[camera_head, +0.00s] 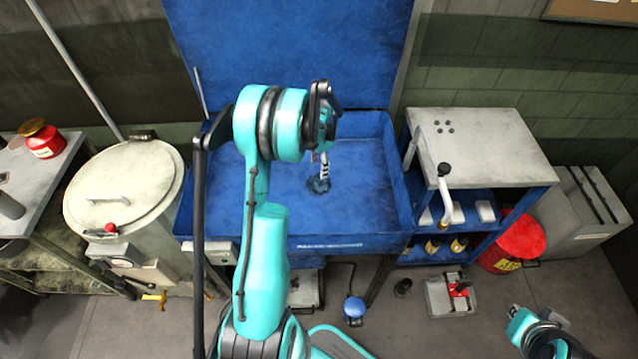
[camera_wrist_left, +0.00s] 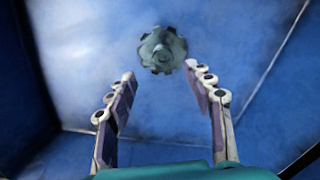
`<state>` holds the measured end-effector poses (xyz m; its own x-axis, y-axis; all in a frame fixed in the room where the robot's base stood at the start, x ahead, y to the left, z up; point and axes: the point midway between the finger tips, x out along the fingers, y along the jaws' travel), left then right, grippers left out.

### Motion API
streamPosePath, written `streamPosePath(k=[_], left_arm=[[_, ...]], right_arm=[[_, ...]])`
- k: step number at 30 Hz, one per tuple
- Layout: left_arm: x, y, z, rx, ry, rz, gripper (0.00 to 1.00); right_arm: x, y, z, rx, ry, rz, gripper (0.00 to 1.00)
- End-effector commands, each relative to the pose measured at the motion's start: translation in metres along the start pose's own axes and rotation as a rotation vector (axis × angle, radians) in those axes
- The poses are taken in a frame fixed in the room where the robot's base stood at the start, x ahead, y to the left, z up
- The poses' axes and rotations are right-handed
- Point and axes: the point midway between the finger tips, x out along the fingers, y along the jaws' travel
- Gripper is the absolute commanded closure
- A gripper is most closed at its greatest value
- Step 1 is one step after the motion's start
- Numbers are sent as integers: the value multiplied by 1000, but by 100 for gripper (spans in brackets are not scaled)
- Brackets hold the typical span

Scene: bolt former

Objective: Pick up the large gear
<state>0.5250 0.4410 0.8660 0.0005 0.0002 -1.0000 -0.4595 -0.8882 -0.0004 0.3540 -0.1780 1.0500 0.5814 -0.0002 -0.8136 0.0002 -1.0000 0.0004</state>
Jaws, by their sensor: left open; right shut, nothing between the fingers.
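The large gear (camera_wrist_left: 162,50) is grey-green and toothed. In the left wrist view it lies on the blue surface, beyond and between the fingertips of my left gripper (camera_wrist_left: 163,78). In the head view the gear (camera_head: 317,186) is a small dark shape in the blue basin, partly hidden by my left gripper (camera_head: 322,158). That gripper is open and empty and points down over the gear, with the gear not between its fingers. My right gripper (camera_head: 514,311), at the lower right of the head view, is shut and empty, far from the gear.
The blue basin (camera_head: 365,205) has raised walls and an upright blue lid (camera_head: 290,50) behind. A grey-topped cart (camera_head: 485,145) stands to the right, and a lidded drum (camera_head: 125,185) to the left. The basin floor around the gear is clear.

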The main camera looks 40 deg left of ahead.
Motion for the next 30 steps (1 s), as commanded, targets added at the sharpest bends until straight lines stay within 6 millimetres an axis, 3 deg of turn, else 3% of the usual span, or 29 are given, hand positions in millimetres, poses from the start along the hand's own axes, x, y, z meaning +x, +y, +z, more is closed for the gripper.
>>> streamPosePath(k=[16, 24, 25, 30], left_arm=[[70, -5, 0, 2, -1, 1, 48], [76, -5, 0, 1, -1, 1, 48], [76, -5, 0, 1, -1, 1, 50], [75, -5, 0, 1, -1, 1, 95]], right_arm=[[23, 0, 16, 0, 0, 0, 100], [23, 0, 16, 0, 0, 0, 100], [23, 0, 16, 0, 0, 0, 100], [23, 0, 16, 0, 0, 0, 100]])
